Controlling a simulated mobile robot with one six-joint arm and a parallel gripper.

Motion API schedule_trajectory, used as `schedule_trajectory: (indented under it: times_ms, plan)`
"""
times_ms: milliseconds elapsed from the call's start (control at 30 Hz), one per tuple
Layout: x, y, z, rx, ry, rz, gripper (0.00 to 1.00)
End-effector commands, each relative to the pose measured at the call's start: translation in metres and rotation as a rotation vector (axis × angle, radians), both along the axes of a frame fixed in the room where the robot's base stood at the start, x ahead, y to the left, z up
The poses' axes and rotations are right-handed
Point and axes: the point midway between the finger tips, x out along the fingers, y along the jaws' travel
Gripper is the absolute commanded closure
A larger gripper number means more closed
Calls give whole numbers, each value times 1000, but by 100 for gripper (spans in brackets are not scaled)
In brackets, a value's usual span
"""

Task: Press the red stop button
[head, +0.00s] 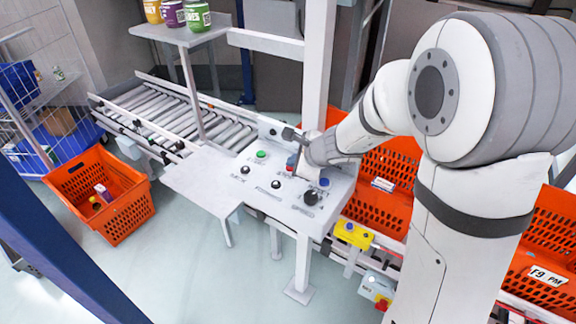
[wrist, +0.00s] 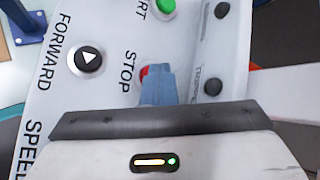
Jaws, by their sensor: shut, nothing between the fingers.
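The red stop button (wrist: 144,72) shows in the wrist view beside the word STOP on a light grey control panel (wrist: 105,95). Its right part is hidden behind the blue-grey fingers of my gripper (wrist: 158,70). The fingers are shut with nothing between them, and their tips overlap the button in this view. I cannot tell whether they touch it. In the head view the red button (head: 291,159) is a small patch close to my gripper, partly covered.
The panel also has a green button (head: 261,154), a blue button (head: 324,182) and a black knob (head: 310,198). A post (head: 318,70) rises behind it. A roller conveyor (head: 170,112) runs left. Orange totes (head: 97,190) stand around.

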Motion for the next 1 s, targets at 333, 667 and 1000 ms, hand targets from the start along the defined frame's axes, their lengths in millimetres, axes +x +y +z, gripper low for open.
schedule_trajectory:
  times_ms: [333, 667, 1000]
  plan:
    - [0, 0, 16, 0, 0, 0, 100]
    - [0, 0, 18, 0, 0, 0, 100]
    - [0, 0, 50, 1, 0, 1, 100]
